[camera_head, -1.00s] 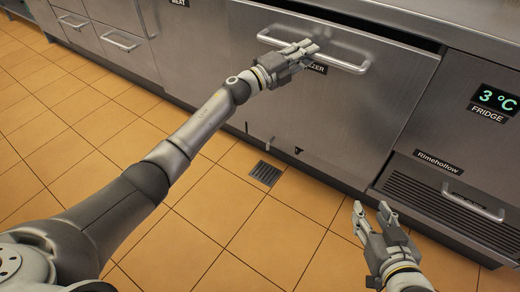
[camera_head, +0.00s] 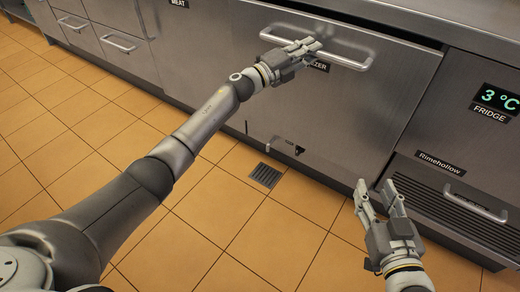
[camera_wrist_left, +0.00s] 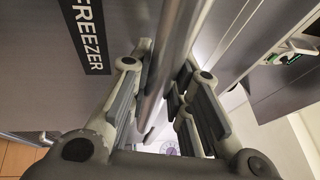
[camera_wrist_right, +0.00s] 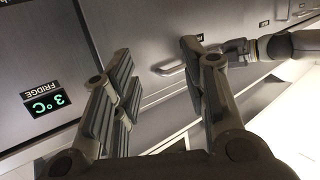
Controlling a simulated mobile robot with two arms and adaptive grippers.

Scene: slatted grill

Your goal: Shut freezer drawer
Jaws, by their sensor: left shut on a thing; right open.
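The freezer drawer (camera_head: 350,105) is a wide steel front with a bar handle (camera_head: 348,60) near its top. A thin dark gap shows along its top edge at the right. My left gripper (camera_head: 312,48) is shut on the handle near its middle. In the left wrist view the handle bar (camera_wrist_left: 172,45) runs between the fingers, beside the FREEZER label (camera_wrist_left: 85,35). My right gripper (camera_head: 376,190) is open and empty, low in front of the cabinets, apart from the drawer.
The fridge panel (camera_head: 490,85), with a 3 °C display, is right of the drawer. A vented unit (camera_head: 450,205) with its own handle is below it. Other drawers (camera_head: 110,25) are at the left. The tiled floor (camera_head: 220,220) is clear, with a drain grate (camera_head: 265,175).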

